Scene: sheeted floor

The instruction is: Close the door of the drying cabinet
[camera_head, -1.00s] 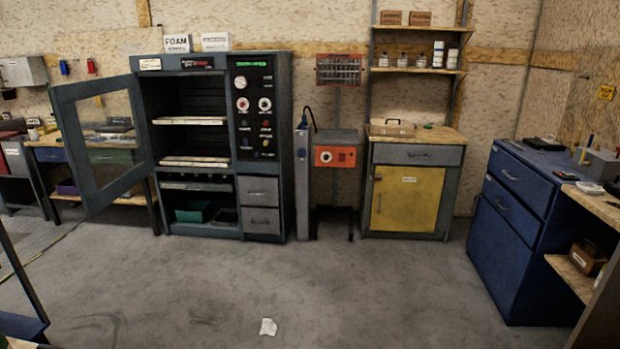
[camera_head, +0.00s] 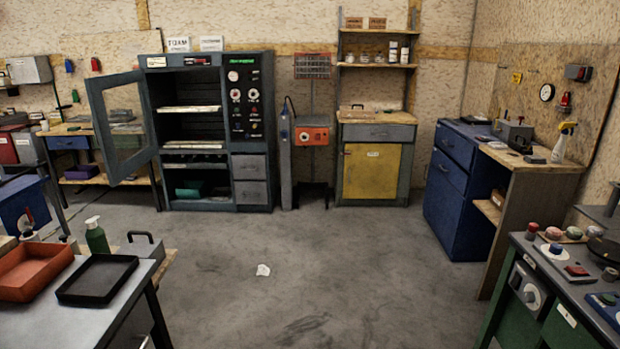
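The drying cabinet (camera_head: 244,132) is a tall dark grey-green unit against the back wall, left of centre, with a control panel on its right side. Its door (camera_head: 148,110), a frame around a window, is hinged at the cabinet's left edge and stands wide open to the left. Neither of my grippers is in view. The cabinet is across the floor from me.
A table with a red tray (camera_head: 36,270) and black tray (camera_head: 98,279) stands at front left. A green control bench (camera_head: 560,290) is at front right. Blue drawers (camera_head: 458,187) stand at right. The middle floor is open, with a white scrap (camera_head: 263,270) on it.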

